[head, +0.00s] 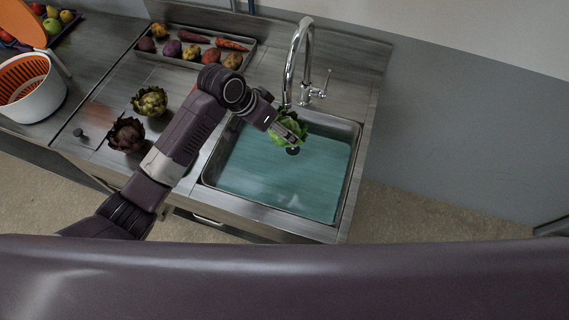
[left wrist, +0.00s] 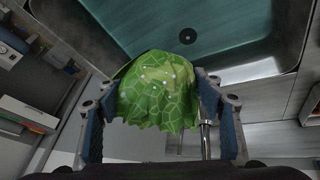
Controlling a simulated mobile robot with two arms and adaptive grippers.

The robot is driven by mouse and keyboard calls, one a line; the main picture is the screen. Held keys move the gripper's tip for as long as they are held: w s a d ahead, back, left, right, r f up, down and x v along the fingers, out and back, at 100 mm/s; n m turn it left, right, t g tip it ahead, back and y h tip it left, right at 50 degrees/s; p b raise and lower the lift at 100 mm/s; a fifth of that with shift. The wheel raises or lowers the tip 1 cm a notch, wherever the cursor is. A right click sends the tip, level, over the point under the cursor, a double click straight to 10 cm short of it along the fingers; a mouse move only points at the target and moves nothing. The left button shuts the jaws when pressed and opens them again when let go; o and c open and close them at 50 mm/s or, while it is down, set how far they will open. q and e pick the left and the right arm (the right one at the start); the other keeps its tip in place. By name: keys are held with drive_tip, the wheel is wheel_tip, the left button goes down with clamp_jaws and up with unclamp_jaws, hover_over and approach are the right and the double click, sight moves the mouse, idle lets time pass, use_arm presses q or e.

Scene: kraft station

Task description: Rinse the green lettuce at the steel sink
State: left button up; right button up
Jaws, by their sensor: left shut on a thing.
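The green lettuce (head: 288,129) is held by my left gripper (head: 291,128) over the back part of the steel sink (head: 356,176), just below and in front of the faucet (head: 305,62). In the left wrist view the lettuce (left wrist: 160,92) sits between the two fingers of the left gripper (left wrist: 163,118), with a few pale specks on its leaves. The sink basin (left wrist: 225,52) lies beyond it, with a dark round drain. The basin floor looks blue-green, like water. I cannot tell whether water runs from the faucet. My right gripper is not in view.
A tray (head: 255,46) of root vegetables lies at the back of the counter. A white and orange salad spinner (head: 32,88) is at the far left.

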sight(281, 122)
use_arm(q)
drive_tip(key=shift+r, duration=0.15)
idle(0.3)
drive_tip(key=shift+r, duration=1.9)
drive_tip(key=shift+a, duration=0.1)
